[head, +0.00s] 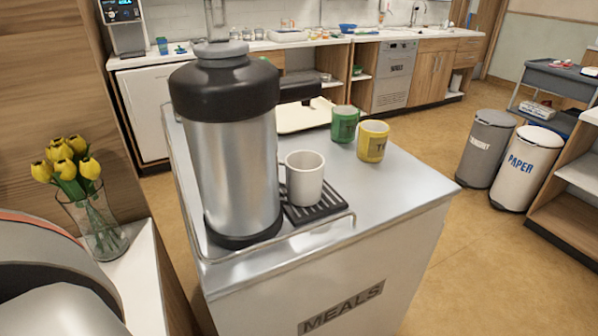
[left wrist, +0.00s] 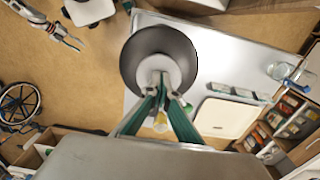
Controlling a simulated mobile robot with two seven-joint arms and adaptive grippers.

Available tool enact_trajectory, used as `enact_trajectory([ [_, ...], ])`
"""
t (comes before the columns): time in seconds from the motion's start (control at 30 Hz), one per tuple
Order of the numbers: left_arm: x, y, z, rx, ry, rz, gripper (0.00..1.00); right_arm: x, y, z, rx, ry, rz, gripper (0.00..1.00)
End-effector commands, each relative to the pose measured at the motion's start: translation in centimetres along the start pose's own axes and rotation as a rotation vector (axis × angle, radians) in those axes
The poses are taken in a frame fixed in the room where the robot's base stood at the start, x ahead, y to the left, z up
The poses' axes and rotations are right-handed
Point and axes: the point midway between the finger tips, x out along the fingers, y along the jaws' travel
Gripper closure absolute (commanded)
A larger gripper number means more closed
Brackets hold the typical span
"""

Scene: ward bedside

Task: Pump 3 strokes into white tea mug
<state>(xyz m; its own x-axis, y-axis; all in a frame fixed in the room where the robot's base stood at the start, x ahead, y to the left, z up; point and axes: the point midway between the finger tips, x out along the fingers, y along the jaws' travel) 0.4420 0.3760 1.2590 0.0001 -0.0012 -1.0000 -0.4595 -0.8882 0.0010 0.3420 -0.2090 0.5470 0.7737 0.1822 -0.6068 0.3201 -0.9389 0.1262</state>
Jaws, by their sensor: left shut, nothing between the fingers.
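The pump flask (head: 232,160) is a steel cylinder with a black top and base, standing upright on the cart. My left gripper (head: 216,36) comes down from above with its fingers shut and empty, at the grey pump button (head: 223,49). In the left wrist view its green fingers (left wrist: 160,92) reach to the pale button (left wrist: 160,70) on the flask's black top (left wrist: 140,62); I cannot tell how hard they touch. The white mug (head: 304,178) stands upright on the black drip grille (head: 318,207), below the black spout (head: 300,88). Its inside bottom is hidden.
A green mug (head: 345,124), a yellow mug (head: 373,141) and a pale tray (head: 303,117) sit on the cart top (head: 410,181). Tulips in a vase (head: 98,228) stand at left. A small arm-like shape (left wrist: 48,25) shows far off; it may be my right gripper.

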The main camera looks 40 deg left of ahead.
Motion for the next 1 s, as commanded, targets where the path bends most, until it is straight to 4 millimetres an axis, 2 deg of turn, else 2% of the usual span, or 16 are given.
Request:
enact_trajectory([
  [0.03,0.4,-0.1,-0.2,0.0,-0.007,0.003,1.0,-0.2,-0.7,3.4,-0.023,-0.071,-0.012,0.6],
  [0.7,-2.5,0.1,0.1,0.0,0.002,-0.001,1.0,-0.8,0.6,-0.9,-0.029,-0.012,0.008,0.6],
  [1.0,-2.6,0.1,0.1,0.0,0.002,-0.001,1.0,-0.7,0.7,-1.5,-0.025,-0.002,0.01,0.6],
])
